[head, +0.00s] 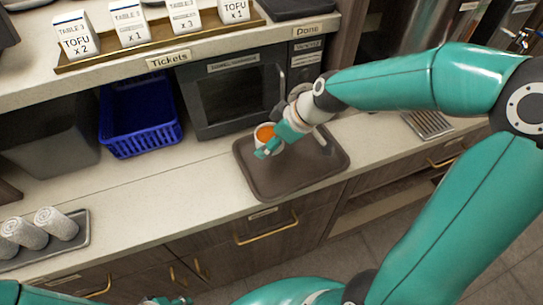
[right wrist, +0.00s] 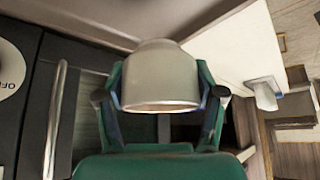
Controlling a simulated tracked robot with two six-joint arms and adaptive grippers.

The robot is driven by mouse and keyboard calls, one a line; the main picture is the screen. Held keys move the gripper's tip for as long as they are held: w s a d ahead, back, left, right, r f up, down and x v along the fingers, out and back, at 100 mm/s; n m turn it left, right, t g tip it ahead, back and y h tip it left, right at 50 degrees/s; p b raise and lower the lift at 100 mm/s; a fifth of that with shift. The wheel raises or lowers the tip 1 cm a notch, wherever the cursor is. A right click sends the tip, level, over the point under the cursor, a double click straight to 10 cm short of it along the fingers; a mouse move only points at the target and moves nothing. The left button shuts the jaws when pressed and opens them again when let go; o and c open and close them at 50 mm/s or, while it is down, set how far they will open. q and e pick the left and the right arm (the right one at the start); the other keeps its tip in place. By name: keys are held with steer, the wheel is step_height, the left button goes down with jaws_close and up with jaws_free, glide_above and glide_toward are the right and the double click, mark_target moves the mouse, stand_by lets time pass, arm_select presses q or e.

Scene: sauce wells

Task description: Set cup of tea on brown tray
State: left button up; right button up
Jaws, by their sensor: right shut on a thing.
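A white cup (head: 258,143) with orange-brown tea (head: 265,133) in it shows in the head view, by the back left part of the brown tray (head: 261,185). My right gripper (head: 268,150) is shut on the cup. In the right wrist view the pale cup (right wrist: 160,72) sits between the two teal fingers of my right gripper (right wrist: 161,98). I cannot tell whether the cup touches the tray or hangs above it. The tray lies flat on the counter, and its front half is bare. Only a teal scrap at the bottom edge may be my left gripper (head: 166,301).
A dark microwave (head: 232,97) stands behind the tray, under the tickets shelf (head: 185,62). A blue basket (head: 140,115) stands at the back left. Rolled towels (head: 55,222) lie on a grey tray at left. The counter between them and the brown tray is clear.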

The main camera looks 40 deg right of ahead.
mark_target(263, 163)
step_height(263, 163, down, 4)
steer(key=shift+r+b, duration=0.1)
steer(key=shift+b, duration=0.2)
step_height(263, 163, down, 4)
steer(key=shift+r+b, duration=0.15)
steer(key=shift+b, duration=0.45)
steer(key=shift+r, duration=0.1)
steer(key=o, duration=0.9)
steer(key=shift+c, duration=0.2)
steer(key=o, duration=0.4)
steer(key=shift+o, duration=0.2)
